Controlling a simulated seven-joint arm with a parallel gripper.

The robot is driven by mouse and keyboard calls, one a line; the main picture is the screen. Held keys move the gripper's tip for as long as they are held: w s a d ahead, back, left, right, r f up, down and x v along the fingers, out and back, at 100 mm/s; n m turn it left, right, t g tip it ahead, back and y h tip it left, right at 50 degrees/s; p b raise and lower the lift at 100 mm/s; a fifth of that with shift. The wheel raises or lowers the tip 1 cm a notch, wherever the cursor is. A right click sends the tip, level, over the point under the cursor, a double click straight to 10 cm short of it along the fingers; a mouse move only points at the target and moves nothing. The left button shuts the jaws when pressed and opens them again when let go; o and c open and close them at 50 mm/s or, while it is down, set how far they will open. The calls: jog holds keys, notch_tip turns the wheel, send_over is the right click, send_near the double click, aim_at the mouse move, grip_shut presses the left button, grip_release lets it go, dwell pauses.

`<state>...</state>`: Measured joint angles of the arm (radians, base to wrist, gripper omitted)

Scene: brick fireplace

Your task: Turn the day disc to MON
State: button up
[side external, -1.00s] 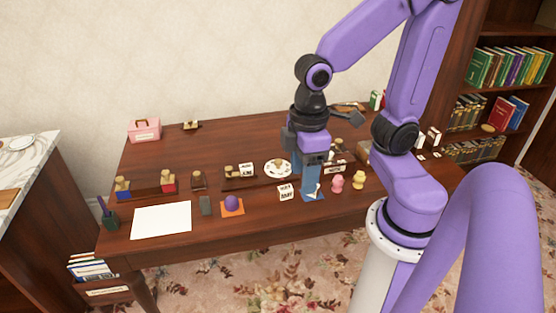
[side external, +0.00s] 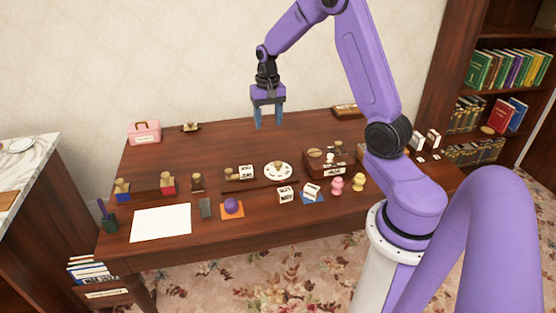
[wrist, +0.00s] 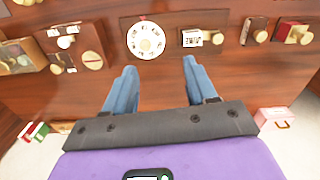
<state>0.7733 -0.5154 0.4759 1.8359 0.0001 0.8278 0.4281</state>
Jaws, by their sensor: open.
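In front are a white block (side external: 286,194), a blue mat (side external: 312,198) with a tilted white block, and pink figure (side external: 337,184). The back middle desk is clear.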

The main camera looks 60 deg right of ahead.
jog(key=m, duration=0.2)
send_over(278, 163)
jog(key=f, duration=0.2)
notch_tip(278, 163, down, 17)
jog(key=shift+d, duration=0.1)
dwell(0.3)
grip_shut()
